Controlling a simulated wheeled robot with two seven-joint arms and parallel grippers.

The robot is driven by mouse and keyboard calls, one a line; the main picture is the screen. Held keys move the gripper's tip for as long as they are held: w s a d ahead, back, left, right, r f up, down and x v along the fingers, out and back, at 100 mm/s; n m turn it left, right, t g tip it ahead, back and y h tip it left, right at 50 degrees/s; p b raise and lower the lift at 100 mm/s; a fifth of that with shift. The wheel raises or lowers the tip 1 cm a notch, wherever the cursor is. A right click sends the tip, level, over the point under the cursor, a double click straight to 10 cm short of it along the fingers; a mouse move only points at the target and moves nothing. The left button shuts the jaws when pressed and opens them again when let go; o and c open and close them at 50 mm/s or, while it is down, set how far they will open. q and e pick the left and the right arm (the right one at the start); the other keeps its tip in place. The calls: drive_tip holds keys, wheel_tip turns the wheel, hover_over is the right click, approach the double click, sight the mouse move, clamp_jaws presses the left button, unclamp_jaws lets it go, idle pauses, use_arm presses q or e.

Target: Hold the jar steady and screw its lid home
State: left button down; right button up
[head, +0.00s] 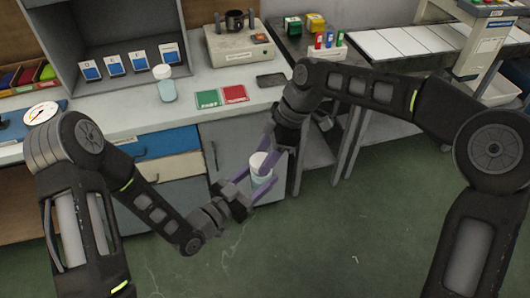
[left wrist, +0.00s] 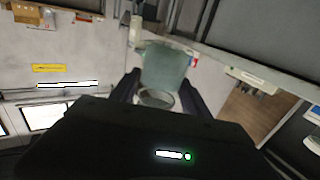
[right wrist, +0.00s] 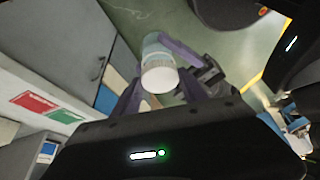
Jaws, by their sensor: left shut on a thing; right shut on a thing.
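The pale teal jar (head: 262,181) is held in the air in front of the counter, a little tilted in the head view. Its white lid (head: 258,162) is on its mouth; I cannot tell whether it is fully seated. My left gripper (head: 248,190) is shut on the jar body from the lower left. In the left wrist view the jar (left wrist: 165,68) is between its fingers. My right gripper (head: 268,161) comes from above and is shut on the lid. In the right wrist view the lid (right wrist: 159,80) faces the camera between the fingers, hiding part of the jar (right wrist: 156,47).
A second lidded jar (head: 167,90) stands on the counter (head: 130,117). Green (head: 208,99) and red (head: 234,94) squares lie near the counter's front edge. The green floor below the jar is clear.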

drive_tip(key=shift+f, duration=0.6)
idle(0.7)
